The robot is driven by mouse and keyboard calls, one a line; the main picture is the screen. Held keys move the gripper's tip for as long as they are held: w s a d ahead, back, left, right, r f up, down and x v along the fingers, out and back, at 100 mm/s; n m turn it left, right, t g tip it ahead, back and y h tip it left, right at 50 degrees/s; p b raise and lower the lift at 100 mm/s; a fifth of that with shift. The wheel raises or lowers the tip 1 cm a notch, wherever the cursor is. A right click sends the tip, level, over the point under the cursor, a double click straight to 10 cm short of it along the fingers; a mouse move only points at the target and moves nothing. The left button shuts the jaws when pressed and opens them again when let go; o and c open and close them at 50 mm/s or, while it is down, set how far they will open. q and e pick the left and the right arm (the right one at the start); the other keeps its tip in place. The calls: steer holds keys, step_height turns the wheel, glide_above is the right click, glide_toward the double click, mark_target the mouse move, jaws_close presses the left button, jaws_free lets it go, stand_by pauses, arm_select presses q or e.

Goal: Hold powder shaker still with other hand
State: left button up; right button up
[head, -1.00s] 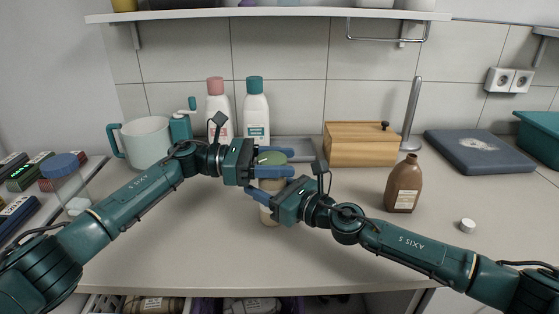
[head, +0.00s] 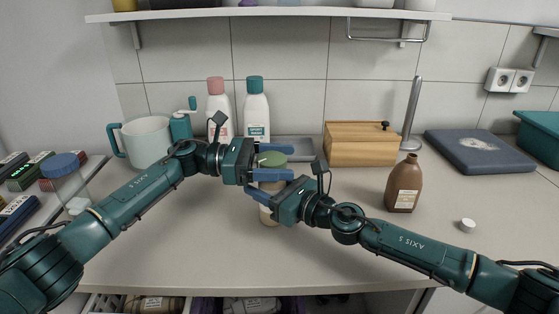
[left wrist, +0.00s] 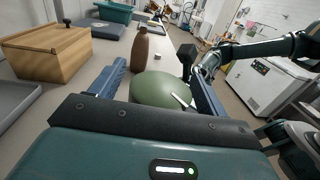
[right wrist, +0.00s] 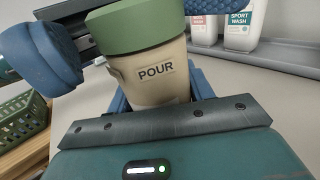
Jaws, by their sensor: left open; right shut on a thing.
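The powder shaker (head: 269,212) stands upright on the counter, a beige cylinder with a green lid (head: 272,158). The right wrist view shows its "POUR" label (right wrist: 156,71). My left gripper (head: 290,162) is open at lid height, its blue fingers on either side of the lid. In the left wrist view the green lid (left wrist: 160,88) lies between the spread fingers, with a gap on the left finger's side. My right gripper (head: 262,190) is shut on the shaker's body, lower down. The grippers hide much of the shaker in the head view.
Two wash bottles (head: 257,112) and a white mug (head: 146,142) stand behind. A wooden box (head: 362,145), a brown bottle (head: 403,184) and a small white cap (head: 467,225) are to the right. The front counter is clear.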

arm_select(q)
steer(key=a, duration=1.2)
steer(key=shift+w, duration=0.45)
arm_select(e)
steer(key=o, duration=0.9)
steer(key=shift+c, duration=0.2)
steer(key=o, duration=0.8)
steer(key=shift+d, duration=0.1)
